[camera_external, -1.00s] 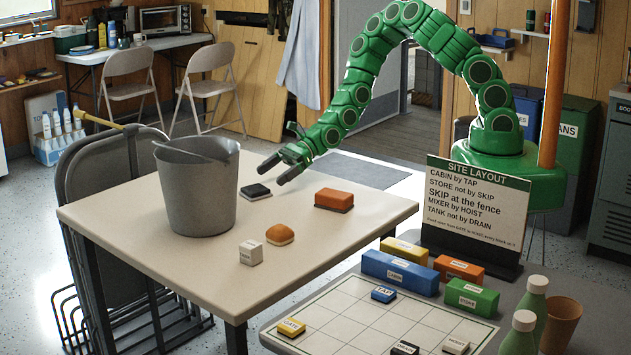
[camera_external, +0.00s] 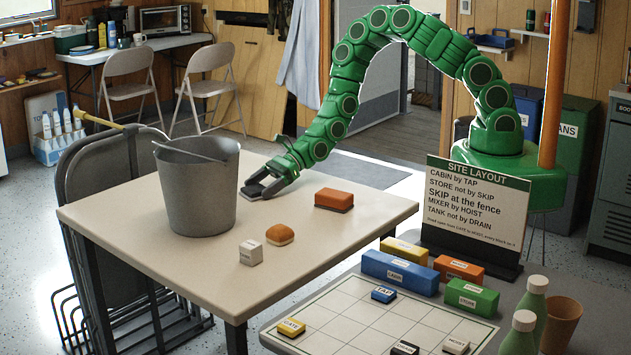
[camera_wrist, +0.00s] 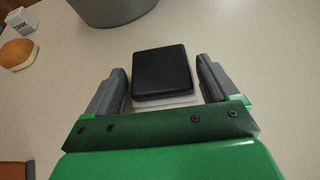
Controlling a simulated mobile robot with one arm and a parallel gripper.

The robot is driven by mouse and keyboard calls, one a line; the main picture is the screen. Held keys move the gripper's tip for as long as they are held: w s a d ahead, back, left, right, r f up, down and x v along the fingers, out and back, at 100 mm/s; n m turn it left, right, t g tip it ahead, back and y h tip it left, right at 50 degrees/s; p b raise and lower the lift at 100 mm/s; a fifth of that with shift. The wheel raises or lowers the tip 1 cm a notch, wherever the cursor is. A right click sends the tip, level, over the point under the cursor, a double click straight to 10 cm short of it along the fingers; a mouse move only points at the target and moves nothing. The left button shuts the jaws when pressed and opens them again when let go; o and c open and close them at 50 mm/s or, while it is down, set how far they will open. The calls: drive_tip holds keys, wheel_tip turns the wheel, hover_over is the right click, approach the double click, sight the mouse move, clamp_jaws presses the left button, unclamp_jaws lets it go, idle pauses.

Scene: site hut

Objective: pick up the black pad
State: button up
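The black pad (camera_wrist: 162,72) is a dark, flat block with a pale layer under it, lying on the beige table. In the wrist view it sits between the two grey fingers of my gripper (camera_wrist: 163,84), with a gap on each side. In the external view my gripper (camera_external: 267,183) is low at the table's far side, around the pad (camera_external: 254,190), which is partly hidden by the fingers. The fingers are open and the pad is not gripped.
A grey bucket (camera_external: 198,190) stands left of the pad. An orange block (camera_external: 334,199), an orange-brown sponge-like piece (camera_external: 280,235) and a white labelled cube (camera_external: 251,252) lie on the table (camera_external: 330,245). A layout sign (camera_external: 475,205) stands at right.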

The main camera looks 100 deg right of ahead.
sight(262, 186)
drive_tip(key=c, duration=0.7)
wheel_tip(262, 186, up, 10)
idle(0.5)
